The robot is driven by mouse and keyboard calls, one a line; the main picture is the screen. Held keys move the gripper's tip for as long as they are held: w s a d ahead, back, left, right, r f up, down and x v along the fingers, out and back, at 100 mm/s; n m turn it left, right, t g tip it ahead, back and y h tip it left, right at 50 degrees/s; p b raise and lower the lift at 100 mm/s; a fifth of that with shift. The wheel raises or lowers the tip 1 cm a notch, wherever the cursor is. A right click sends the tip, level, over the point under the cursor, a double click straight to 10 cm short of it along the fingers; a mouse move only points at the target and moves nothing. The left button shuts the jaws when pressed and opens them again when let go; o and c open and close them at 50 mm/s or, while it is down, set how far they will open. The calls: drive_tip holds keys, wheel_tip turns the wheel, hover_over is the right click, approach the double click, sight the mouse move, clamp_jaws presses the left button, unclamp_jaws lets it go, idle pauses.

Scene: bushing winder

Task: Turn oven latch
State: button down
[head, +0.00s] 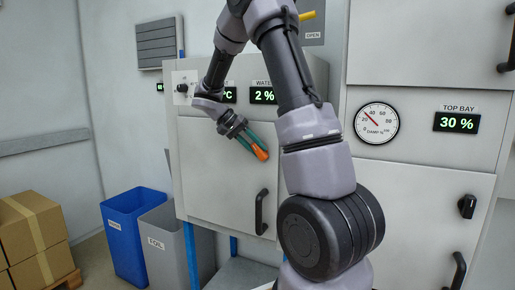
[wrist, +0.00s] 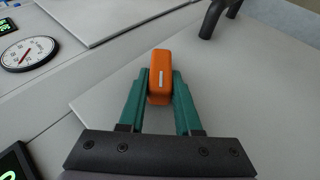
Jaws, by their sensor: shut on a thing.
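The orange latch (wrist: 160,75), a block with a white line on it, sits between the green fingertips of my gripper (wrist: 160,88) in the wrist view. The fingers press on its two sides. In the head view the latch (head: 261,153) shows as an orange tip at the end of my gripper (head: 254,144), in front of the pale oven door (head: 205,170). The door looks closed. Its black handle (head: 262,212) is below and right of the latch. How the latch meets the door is hidden.
A dial gauge (head: 377,123) and a 30 % display (head: 457,122) are on the cabinet at right, above a black knob (head: 467,206). Blue (head: 128,235) and grey (head: 165,245) bins stand lower left, near cardboard boxes (head: 33,238). A yellow lever (head: 307,15) is above.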

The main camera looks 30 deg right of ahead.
drive_tip(key=g+h, duration=0.1)
drive_tip(key=n+g+h, duration=0.1)
drive_tip(key=g+h, duration=0.1)
drive_tip(key=shift+w+a+f+g+h, duration=0.25)
drive_tip(key=shift+f+g+h, duration=0.05)
drive_tip(key=shift+f+h, duration=0.1)
drive_tip(key=shift+f+n+g+h, duration=0.25)
drive_tip(key=shift+n+g+h, duration=0.8)
drive_tip(key=shift+h, duration=0.75)
drive_tip(key=c, duration=0.6)
unclamp_jaws()
drive_tip(key=v, duration=1)
drive_tip(key=shift+w+a, duration=0.3)
drive_tip(key=shift+w, duration=0.05)
drive_tip(key=shift+f, duration=0.15)
